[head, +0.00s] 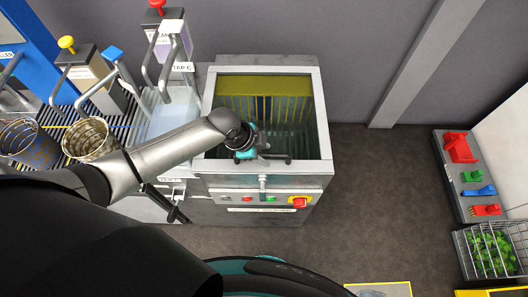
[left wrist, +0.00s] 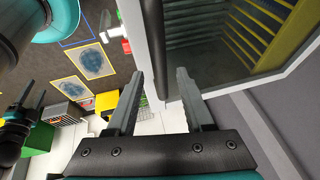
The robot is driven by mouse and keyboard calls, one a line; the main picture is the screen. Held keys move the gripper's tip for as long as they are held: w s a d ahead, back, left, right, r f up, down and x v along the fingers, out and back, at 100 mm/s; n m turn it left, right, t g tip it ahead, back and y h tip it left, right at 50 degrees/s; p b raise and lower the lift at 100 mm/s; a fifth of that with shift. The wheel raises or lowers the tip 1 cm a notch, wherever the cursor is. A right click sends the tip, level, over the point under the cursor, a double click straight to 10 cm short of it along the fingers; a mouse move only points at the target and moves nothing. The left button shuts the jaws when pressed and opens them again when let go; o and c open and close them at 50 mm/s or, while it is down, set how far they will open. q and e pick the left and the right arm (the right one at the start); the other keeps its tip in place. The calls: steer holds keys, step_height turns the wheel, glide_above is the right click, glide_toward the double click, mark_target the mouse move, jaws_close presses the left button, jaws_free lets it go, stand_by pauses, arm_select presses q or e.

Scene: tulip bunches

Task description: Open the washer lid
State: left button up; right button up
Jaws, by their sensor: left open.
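The washer (head: 314,180) is a grey cabinet with a light frame around its top. Through the top I see a dark inside with yellow slats; I cannot tell whether a clear lid covers it. A small upright handle (head: 262,183) is at the middle of its front edge. My left gripper (head: 270,158) is open and empty over the front part of the top, close behind the handle. In the left wrist view its fingers (left wrist: 160,100) are spread, with the washer's frame corner (left wrist: 172,104) just beyond. What seems to be my right gripper (left wrist: 28,108) is partly cut off at the left.
The washer's front panel carries several buttons and a red knob on yellow (head: 300,202). Dispensers with levers (head: 165,45) and metal baskets (head: 88,138) stand to the left. The floor (head: 375,190) to the right is clear, up to a shelf with coloured items (head: 470,180).

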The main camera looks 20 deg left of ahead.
arm_select(q)
jaws_close()
stand_by(0.5)
stand_by(1.0)
